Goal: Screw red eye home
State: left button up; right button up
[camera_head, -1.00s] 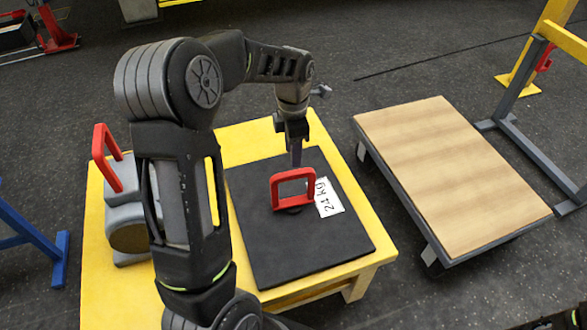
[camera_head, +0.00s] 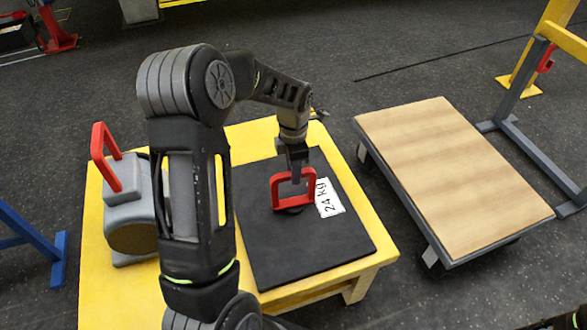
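The red eye (camera_head: 276,190), a squared red loop, stands upright on a dark round foot near the middle of the black plate (camera_head: 285,250). A white label reading 24 kg (camera_head: 328,198) lies on the plate beside it. My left gripper (camera_head: 296,176) points down at the top bar of the red eye, with its fingertips at or just behind the bar. I cannot tell whether the fingers grip it; the finger gap is too small to see. The thread under the eye is hidden. My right gripper is not in view.
The plate lies on a yellow table (camera_head: 235,137). A grey block with a red handle (camera_head: 106,158) stands at the table's left. A wood-topped cart (camera_head: 450,170) stands to the right, and a yellow and grey frame (camera_head: 525,80) beyond it. Dark floor between is clear.

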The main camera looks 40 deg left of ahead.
pick_arm(q)
grip_shut()
jog(key=shift+m, duration=0.4)
